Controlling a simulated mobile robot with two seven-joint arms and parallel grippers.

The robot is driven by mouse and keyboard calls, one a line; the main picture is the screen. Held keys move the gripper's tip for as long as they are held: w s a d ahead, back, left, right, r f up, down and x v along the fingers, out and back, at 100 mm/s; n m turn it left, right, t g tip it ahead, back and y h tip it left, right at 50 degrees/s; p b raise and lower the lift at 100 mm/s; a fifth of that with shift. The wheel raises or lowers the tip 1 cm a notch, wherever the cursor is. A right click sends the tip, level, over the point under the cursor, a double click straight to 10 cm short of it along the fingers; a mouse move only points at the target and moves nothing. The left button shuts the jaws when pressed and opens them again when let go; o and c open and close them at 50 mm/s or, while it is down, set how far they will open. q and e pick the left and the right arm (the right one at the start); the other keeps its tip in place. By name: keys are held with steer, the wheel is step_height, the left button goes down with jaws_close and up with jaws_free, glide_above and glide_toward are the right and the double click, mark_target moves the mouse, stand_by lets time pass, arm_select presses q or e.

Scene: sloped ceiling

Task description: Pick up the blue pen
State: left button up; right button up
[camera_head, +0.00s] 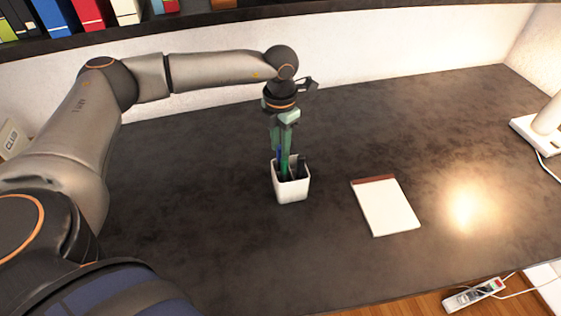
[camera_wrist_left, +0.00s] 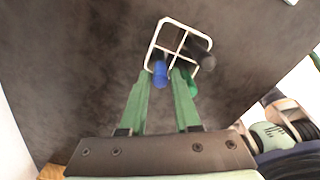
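The blue pen (camera_wrist_left: 160,74) stands in a white, divided pen holder (camera_head: 292,190) on the dark desk. In the head view only a small piece of the blue pen (camera_head: 279,155) shows beside the green fingers. My left gripper (camera_wrist_left: 161,76) points down over the holder (camera_wrist_left: 165,21), its green fingers apart, one on each side of the blue pen's top. A gap seems to show between pen and fingers; contact is hard to tell. My right gripper is in neither view.
A green pen (camera_wrist_left: 189,84) is close beside the right-hand finger in the wrist view, and a black pen (camera_wrist_left: 204,56) stands in another compartment. A notepad (camera_head: 387,208) lies right of the holder. A white lamp (camera_head: 545,130) stands at the far right. The desk's left is clear.

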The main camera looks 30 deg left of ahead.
arm_select(q)
steer(key=shift+f, duration=1.15)
jaws_close()
stand_by(0.5)
